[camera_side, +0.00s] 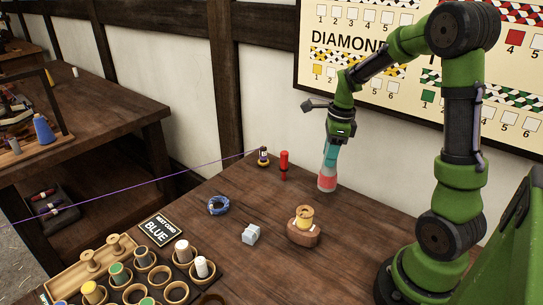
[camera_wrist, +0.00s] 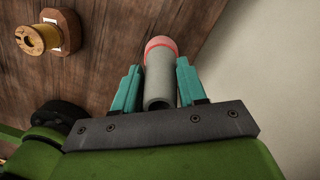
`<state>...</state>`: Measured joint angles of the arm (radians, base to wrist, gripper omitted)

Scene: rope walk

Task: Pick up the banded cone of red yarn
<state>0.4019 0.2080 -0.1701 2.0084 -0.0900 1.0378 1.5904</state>
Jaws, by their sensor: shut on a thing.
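The banded cone (camera_side: 327,183) is red or pinkish low down, with a pale band, near the table's back edge in the side view. In the wrist view the cone (camera_wrist: 160,75) shows a grey, hollow-looking near end and a red band at its far end. My gripper (camera_side: 331,156) is above it, pointing down, with its teal fingers shut on the cone's upper part. In the wrist view my gripper (camera_wrist: 158,85) has one finger on each side of it. Whether the cone's base touches the table I cannot tell.
A red upright piece (camera_side: 284,165) and a small spool (camera_side: 262,157) with a purple thread stand to the left. A brown block with a yellow spool (camera_side: 304,217), a grey block (camera_side: 250,234) and a blue coil (camera_side: 218,205) lie nearer. A bobbin tray (camera_side: 70,281) is front left.

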